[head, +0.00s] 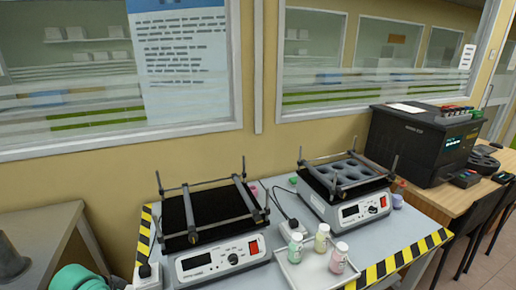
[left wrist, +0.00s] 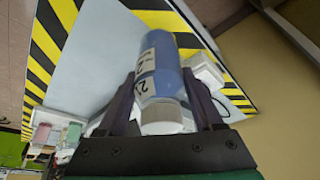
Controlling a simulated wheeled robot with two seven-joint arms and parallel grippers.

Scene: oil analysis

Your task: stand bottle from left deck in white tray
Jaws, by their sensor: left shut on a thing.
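My left gripper (left wrist: 163,98) is shut on a blue bottle (left wrist: 158,55) with a white cap and a printed label. The cap faces the wrist camera. The bottle is not seen in the head view, where only part of my teal left arm shows at the bottom left. The left deck (head: 212,212) is a black platform with metal bars, and no bottle shows on it. The white tray (head: 296,280) is at the front of the table, holding upright green (head: 295,248), pale yellow (head: 322,237) and pink (head: 339,257) bottles. My right gripper is not in view.
The right shaker (head: 347,178) has a deck with round holes. Black-and-yellow tape (head: 400,262) edges the grey table. A white plug box (head: 147,275) stands left of the left shaker. A black machine (head: 425,140) stands on a wooden desk at right.

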